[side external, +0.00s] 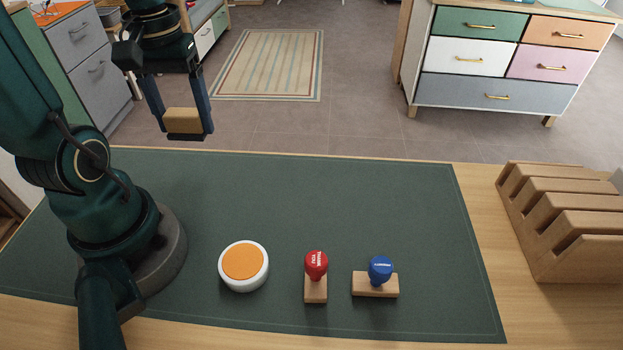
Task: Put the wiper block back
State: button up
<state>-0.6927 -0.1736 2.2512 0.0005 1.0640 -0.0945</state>
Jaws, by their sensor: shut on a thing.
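My gripper (184,122) is at the upper left in the side external view, with its fingers pointing down. It is shut on a tan block (184,121), the wiper block, one finger on each side. The block is held up in the air, apart from the table, and shows against the floor beyond the mat's far edge. Its underside is hard to make out.
On the dark green mat (290,190) stand a round white pot with an orange top (243,264), a red-knobbed stamp (316,274) and a blue-knobbed stamp (378,279). A slotted wooden rack (566,222) stands at the right. The mat's middle is clear.

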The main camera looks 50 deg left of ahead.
send_over(256, 203)
notch_tip(256, 203, down, 7)
jog(key=shift+r, duration=0.2)
jog(key=shift+f, duration=2.05)
jog(key=shift+f, duration=0.1)
jog(key=o, duration=1.1)
jog(key=shift+s+d+r+m+t, duration=0.2)
jog(key=shift+s+r+m+t, duration=0.4)
jog(key=shift+r+m+t, duration=1.3)
jog(key=shift+s+d+r+m+g, duration=0.2)
jog(key=shift+s+r+m, duration=0.7)
jog(key=shift+r, duration=2.25)
jog(key=shift+s+d+r+m+t, duration=0.3)
jog(key=shift+r+m+t, duration=0.8)
jog(key=shift+r+m, duration=1)
